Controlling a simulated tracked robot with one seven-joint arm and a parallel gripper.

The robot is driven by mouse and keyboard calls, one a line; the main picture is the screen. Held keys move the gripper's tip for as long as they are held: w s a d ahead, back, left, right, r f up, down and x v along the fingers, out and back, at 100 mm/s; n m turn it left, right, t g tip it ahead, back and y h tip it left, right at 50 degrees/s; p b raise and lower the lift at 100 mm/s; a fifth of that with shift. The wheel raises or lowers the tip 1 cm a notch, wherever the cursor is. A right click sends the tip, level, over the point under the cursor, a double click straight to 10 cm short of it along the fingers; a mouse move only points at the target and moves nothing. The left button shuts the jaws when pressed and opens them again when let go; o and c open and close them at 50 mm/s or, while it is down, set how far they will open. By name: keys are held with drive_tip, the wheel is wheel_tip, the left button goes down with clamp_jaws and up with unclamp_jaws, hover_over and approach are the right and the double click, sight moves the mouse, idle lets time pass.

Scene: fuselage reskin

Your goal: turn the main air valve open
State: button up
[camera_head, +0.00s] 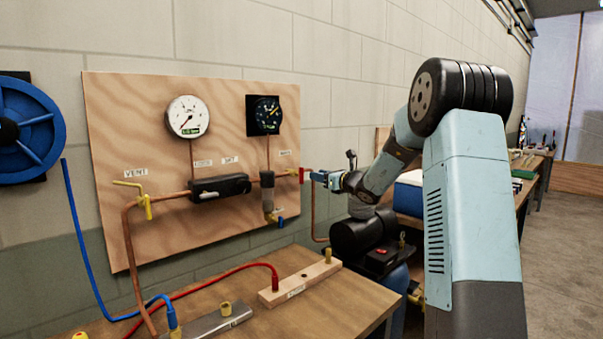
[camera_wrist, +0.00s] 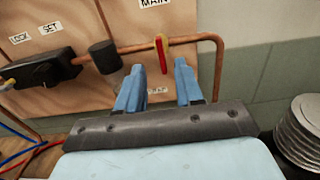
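The main air valve shows as a red and yellow lever (camera_wrist: 161,54) on the copper pipe, below the MAIN label (camera_wrist: 155,3) in the wrist view. The lever stands across the pipe. In the head view the red lever (camera_head: 301,175) is small, at the plywood board's right edge. My gripper (camera_wrist: 159,68) is open, with its two blue fingers apart. The lever's lower end appears in the gap between the fingertips, apart from both; how deep it sits between them I cannot tell. My gripper (camera_head: 322,177) also shows in the head view, just right of the lever.
The board (camera_head: 150,92) carries two gauges, a black regulator (camera_head: 220,187) and a yellow VENT lever (camera_head: 146,205). The copper pipe bends down right of the valve (camera_wrist: 218,65). A wooden bench (camera_head: 330,305) with hoses and fittings lies below. Stacked metal discs (camera_wrist: 303,130) stand at right.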

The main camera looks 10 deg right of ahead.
sight(302, 171)
drive_tip(key=x, duration=1)
drive_tip(key=shift+s, duration=0.1)
drive_tip(key=shift+d, duration=0.1)
clamp_jaws()
